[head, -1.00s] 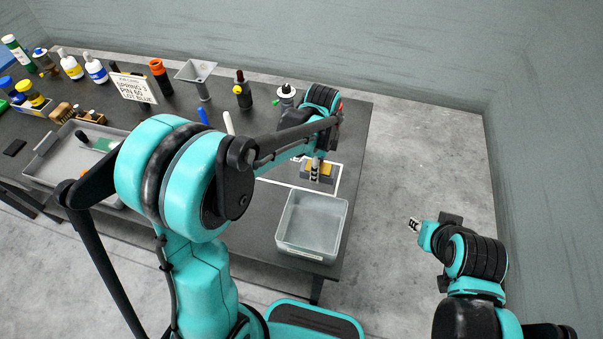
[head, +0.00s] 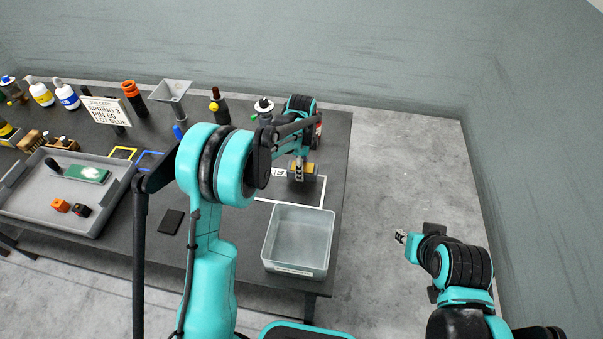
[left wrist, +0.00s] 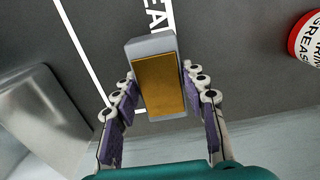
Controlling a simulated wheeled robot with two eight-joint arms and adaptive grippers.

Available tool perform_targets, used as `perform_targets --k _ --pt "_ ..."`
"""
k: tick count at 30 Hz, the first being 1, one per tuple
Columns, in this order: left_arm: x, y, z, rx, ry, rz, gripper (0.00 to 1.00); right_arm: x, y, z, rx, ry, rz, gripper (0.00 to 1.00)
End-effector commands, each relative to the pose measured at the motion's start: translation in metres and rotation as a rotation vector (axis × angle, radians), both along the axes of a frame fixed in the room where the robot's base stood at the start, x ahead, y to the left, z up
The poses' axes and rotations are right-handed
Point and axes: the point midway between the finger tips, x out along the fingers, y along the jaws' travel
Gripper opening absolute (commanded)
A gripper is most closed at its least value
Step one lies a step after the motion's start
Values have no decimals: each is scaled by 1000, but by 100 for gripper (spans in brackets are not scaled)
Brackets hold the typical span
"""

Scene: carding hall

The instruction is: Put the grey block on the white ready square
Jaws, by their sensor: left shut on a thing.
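The grey block (left wrist: 158,78) has an orange-brown face and sits between the two fingers of my left gripper (left wrist: 160,88) in the left wrist view. In the head view my left gripper (head: 300,176) is shut on the block, over the area of the white ready square (head: 322,190) at the table's right end. I cannot tell whether the block touches the table. My right gripper (head: 402,237) is off to the right, over the floor and away from the table; its jaws are too small to read.
A translucent bin (head: 300,268) stands just in front of the square. A grey tray (head: 30,212) with small parts lies at the left. A funnel, bottles and a job card (head: 105,113) line the back. A grease can (left wrist: 306,40) shows in the wrist view.

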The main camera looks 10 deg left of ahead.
Motion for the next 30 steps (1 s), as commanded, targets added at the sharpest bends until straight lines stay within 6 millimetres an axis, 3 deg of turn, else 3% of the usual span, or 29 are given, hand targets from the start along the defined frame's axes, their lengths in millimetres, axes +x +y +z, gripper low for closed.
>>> perform_targets --k 4,15,16,18,30 --pt "0 0 -23 0 0 0 0 0 0 -9 0 0 0 31" --pt "0 0 -27 0 0 0 0 0 0 -11 0 0 0 31" --pt "0 0 -27 0 0 0 45 0 0 -11 0 0 0 31" --pt "0 0 -26 0 0 0 63 0 0 -10 0 0 0 31" --pt "0 0 -19 0 0 0 63 0 0 -6 0 0 0 31"
